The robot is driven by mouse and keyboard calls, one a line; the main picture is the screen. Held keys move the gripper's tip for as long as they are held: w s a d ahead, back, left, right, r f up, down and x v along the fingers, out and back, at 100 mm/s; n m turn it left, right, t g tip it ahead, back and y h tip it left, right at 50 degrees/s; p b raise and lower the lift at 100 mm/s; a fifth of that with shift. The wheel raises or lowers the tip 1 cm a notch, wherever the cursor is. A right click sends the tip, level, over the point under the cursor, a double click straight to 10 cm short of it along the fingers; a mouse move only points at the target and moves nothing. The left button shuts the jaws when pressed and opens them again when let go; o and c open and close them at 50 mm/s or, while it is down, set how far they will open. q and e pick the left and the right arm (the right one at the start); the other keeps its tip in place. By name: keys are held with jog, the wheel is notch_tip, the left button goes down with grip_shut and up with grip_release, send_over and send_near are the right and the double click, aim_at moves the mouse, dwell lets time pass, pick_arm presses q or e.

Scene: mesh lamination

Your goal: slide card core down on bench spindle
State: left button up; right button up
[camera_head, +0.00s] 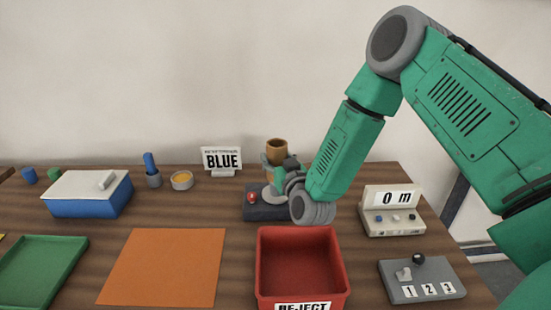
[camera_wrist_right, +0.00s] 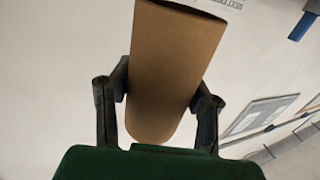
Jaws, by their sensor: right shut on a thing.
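The brown card core (camera_head: 277,147) is upright in the head view, with its open top showing. It stands above the dark bench spindle base (camera_head: 258,212), which has a red button. My right gripper (camera_head: 279,166) is shut on the core and reaches it from the right. In the right wrist view the core (camera_wrist_right: 170,65) lies between the two black fingers of my right gripper (camera_wrist_right: 160,97). The gripper hides much of the spindle, so I cannot tell whether the core is around its post. My left gripper is not in view.
A red reject bin (camera_head: 300,262) stands in front of the spindle. A meter box (camera_head: 392,210) and a numbered switch box (camera_head: 422,280) are at right.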

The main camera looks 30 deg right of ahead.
jog(key=shift+a+f+b, duration=0.1)
jog(key=shift+f+b, duration=1.65)
jog(key=shift+f, duration=0.45)
dwell(0.5)
jog(key=shift+s+f, duration=0.15)
jog(key=shift+f, duration=0.1)
jog(key=shift+s+a+f+b, duration=0.1)
jog(key=shift+s+f+b, duration=0.15)
jog(key=shift+f+b, duration=0.2)
jog(key=shift+s+a+f+b, duration=0.1)
jog(key=shift+s+f+b, duration=0.1)
jog(key=shift+f+b, duration=0.1)
dwell(0.5)
jog(key=shift+w+r+p, duration=0.5)
jog(key=shift+r+p, duration=0.25)
jog(key=shift+p, duration=0.1)
jog(key=shift+w+r, duration=0.1)
jog(key=shift+r, duration=0.2)
jog(key=shift+r+p, duration=0.7)
jog(key=shift+r, duration=0.15)
jog(key=shift+d, duration=0.2)
jog(key=shift+f+b, duration=0.7)
jog(key=shift+f, duration=0.1)
dwell(0.8)
